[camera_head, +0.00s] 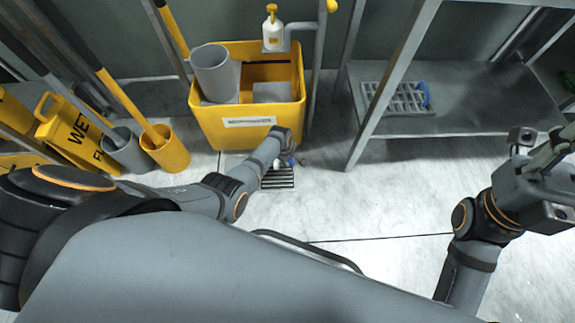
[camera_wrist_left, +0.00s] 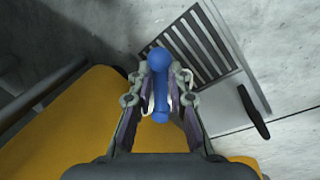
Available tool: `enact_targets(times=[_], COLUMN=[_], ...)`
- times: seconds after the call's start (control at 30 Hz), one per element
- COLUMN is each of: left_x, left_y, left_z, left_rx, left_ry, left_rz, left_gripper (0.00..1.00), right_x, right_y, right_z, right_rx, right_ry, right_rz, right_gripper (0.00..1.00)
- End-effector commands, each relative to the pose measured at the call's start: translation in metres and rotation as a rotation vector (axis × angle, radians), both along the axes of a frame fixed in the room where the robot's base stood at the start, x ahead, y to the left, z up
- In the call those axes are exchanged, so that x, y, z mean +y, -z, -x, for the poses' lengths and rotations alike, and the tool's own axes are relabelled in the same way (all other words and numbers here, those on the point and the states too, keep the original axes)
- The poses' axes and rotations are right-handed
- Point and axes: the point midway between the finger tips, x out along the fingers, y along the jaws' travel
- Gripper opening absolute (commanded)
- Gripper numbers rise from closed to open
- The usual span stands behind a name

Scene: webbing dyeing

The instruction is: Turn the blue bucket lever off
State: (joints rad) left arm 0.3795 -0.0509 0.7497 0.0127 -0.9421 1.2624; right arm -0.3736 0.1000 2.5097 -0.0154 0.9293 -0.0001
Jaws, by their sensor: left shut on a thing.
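The blue lever (camera_wrist_left: 160,90) stands between the fingers of my left gripper (camera_wrist_left: 160,92) in the left wrist view. The gripper is shut on it; the lever's upper end sticks out past the fingertips. In the head view my left gripper (camera_head: 286,160) is low at the front of the yellow bucket (camera_head: 215,122), and only a bit of blue shows there. The bucket wall (camera_wrist_left: 75,125) also fills the lower left of the wrist view. My right gripper (camera_head: 548,150) is at the right edge of the head view, away from the bucket; its finger opening is unclear.
A floor grate (camera_wrist_left: 194,45) lies beyond the lever, with a dark handle (camera_wrist_left: 254,112) beside it. A grey metal shelf (camera_head: 455,115) stands right of the bucket. A yellow container (camera_head: 166,152) and a wet-floor sign (camera_head: 75,135) stand left. The floor at front right is open.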

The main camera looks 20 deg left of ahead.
Motion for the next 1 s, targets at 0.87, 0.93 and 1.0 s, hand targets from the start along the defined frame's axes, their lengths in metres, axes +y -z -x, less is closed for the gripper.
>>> enact_targets(times=[0.87,0.93,1.0], left_x=[-0.001,-0.001,0.0], left_y=[0.002,0.002,0.001], left_z=[-0.048,-0.049,-0.05], left_rx=[-0.001,-0.002,-0.002], left_ry=[-0.664,-0.686,-0.702], left_rz=[-0.001,0.0,0.0], left_gripper=[0.0,0.0,0.0], right_x=[0.0,0.001,0.001], right_y=[0.038,0.039,0.04], right_z=[-0.001,-0.001,-0.001], right_rx=[-0.003,-0.002,-0.002], right_ry=[0.028,0.029,0.03], right_rz=[-0.004,-0.003,-0.002], right_gripper=[0.4,0.4,0.4])
